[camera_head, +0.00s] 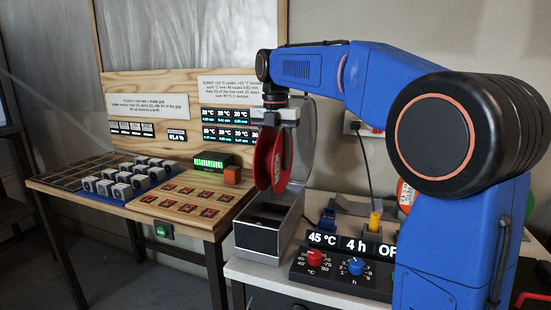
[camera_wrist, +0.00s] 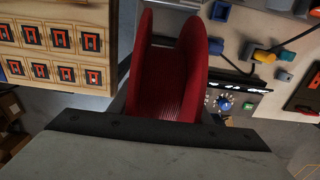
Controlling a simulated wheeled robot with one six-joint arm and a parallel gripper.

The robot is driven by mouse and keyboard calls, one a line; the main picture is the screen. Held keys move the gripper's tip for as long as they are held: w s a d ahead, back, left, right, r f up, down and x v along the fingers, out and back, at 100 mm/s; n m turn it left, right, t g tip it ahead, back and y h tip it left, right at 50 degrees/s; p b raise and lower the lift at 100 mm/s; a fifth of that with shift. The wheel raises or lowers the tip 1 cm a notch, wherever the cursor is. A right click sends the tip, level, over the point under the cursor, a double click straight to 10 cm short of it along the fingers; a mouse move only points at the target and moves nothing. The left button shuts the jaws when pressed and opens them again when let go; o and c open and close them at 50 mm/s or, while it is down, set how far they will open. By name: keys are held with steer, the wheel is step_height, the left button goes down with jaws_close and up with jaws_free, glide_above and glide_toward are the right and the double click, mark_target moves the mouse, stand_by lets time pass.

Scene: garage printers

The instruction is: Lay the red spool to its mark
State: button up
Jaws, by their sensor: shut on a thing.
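The red spool (camera_head: 271,160) is upright on edge in my gripper (camera_head: 274,118), with its round flanges facing sideways. It hangs above the open grey box (camera_head: 268,222) at the left edge of the near table. I cannot tell whether its lower rim is inside the box opening. In the wrist view the red spool (camera_wrist: 168,80) fills the middle, with its ribbed hub between two flanges. My gripper (camera_wrist: 165,125) is shut on it; the fingertips are largely hidden. I cannot make out a mark for the spool.
A wooden bench (camera_head: 150,205) at left carries several grey blocks, rows of red-marked tiles and a green-lit display (camera_head: 212,161). The near table holds a control panel (camera_head: 340,268) with red and blue knobs and a yellow-topped part (camera_head: 374,222). A gap separates the tables.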

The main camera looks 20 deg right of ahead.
step_height(320, 180, down, 8)
steer(key=shift+r, duration=0.2)
stand_by(0.8)
steer(key=shift+f, duration=0.55)
stand_by(1.7)
steer(key=o, duration=1.3)
